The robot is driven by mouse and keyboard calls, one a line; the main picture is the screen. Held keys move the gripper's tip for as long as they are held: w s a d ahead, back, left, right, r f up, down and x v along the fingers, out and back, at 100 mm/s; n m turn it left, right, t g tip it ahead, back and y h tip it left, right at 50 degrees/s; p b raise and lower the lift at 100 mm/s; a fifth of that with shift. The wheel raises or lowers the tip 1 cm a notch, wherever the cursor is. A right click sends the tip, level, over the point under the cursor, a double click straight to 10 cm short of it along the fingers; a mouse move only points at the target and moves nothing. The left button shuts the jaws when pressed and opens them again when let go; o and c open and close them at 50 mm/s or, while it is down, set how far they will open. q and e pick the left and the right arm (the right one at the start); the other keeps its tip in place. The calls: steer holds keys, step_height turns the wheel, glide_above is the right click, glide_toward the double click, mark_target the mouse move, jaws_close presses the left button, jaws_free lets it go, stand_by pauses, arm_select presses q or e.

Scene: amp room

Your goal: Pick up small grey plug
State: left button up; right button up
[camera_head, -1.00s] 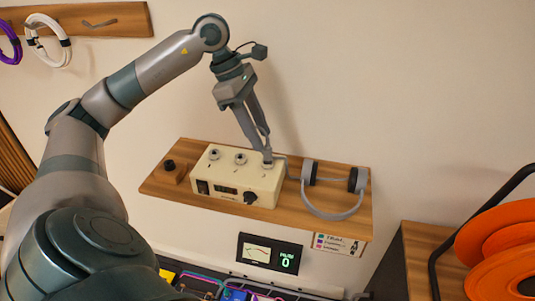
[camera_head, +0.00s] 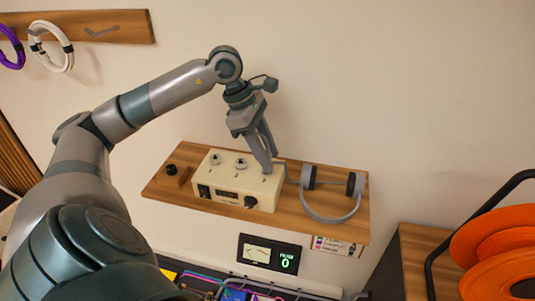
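A cream amp box (camera_head: 225,186) stands on a wooden shelf, with two round grey fittings (camera_head: 215,158) and (camera_head: 241,163) on its top. My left gripper (camera_head: 270,167) points down at the top right of the box, its fingertips close to or touching the top. The small grey plug seen there earlier is now hidden by the fingers. A grey cable (camera_head: 287,167) leads from this spot toward the headphones. I cannot tell whether the fingers are closed on the plug. My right gripper is out of view.
Grey headphones (camera_head: 330,213) lie on the shelf (camera_head: 295,222) right of the box. A small black round part (camera_head: 171,169) is at its left end. A meter panel (camera_head: 268,253) is below, and orange reels (camera_head: 497,250) are at the right.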

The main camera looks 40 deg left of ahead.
arm_select(q)
jaws_close()
steer(key=shift+r, duration=0.1)
steer(key=shift+r+b, duration=0.35)
steer(key=shift+r, duration=0.25)
step_height(320, 180, up, 3)
steer(key=shift+f+b, duration=0.2)
steer(key=shift+b, duration=0.25)
steer(key=d+r+b, duration=0.1)
steer(key=d+r, duration=0.2)
steer(key=d, duration=0.2)
steer(key=w+d+r+b, duration=0.1)
steer(key=d+r, duration=0.3)
steer(key=d, duration=0.2)
steer(key=shift+d, duration=0.3)
steer(key=shift+w, duration=0.1)
